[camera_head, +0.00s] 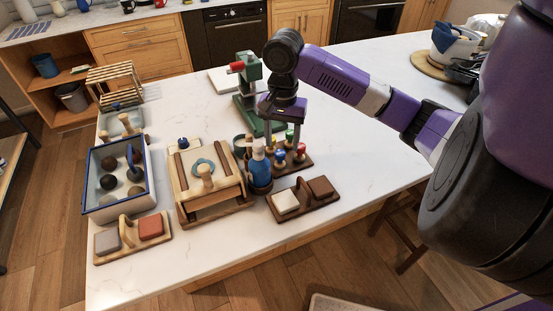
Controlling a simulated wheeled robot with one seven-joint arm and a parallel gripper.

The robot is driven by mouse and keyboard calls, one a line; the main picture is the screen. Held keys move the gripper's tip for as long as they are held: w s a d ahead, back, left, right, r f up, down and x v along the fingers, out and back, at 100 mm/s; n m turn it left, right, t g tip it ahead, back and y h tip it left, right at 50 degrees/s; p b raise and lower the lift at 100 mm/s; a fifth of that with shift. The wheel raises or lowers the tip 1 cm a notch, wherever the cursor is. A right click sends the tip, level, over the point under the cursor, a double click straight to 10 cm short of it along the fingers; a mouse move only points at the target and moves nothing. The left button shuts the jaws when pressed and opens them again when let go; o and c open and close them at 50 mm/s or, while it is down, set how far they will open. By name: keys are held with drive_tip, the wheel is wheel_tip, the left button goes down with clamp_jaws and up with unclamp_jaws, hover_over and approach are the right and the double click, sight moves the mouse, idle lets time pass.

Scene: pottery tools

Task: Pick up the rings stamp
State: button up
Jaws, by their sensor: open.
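Several small stamps with coloured knobs stand upright in a dark wooden rack (303,162) near the middle of the counter. I make out a green-topped stamp (289,135), a red-topped stamp (300,149) and a blue-topped stamp (279,154). Their patterns are too small to read, so I cannot tell which one is the rings stamp. My gripper (282,147) points down over the rack, open, with its fingers among or just in front of the stamp tops. The fingers partly hide the stamps. I cannot tell whether they touch any.
A blue bottle (259,169) stands close left of the rack. A wooden press box (187,204) lies farther left, beside a blue-rimmed tray (90,200) of balls. A green press (244,105) stands behind. A two-block holder (303,203) lies in front.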

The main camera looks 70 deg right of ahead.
sight(280, 152)
drive_tip(key=shift+w+a+f+p, duration=0.1)
drive_tip(key=shift+f+p, duration=0.25)
drive_tip(key=shift+f, duration=1.3)
drive_tip(key=shift+w+a+f+p, duration=0.1)
drive_tip(key=shift+f+p, duration=0.2)
drive_tip(key=shift+f, duration=1.35)
drive_tip(key=shift+c, duration=0.3)
clamp_jaws()
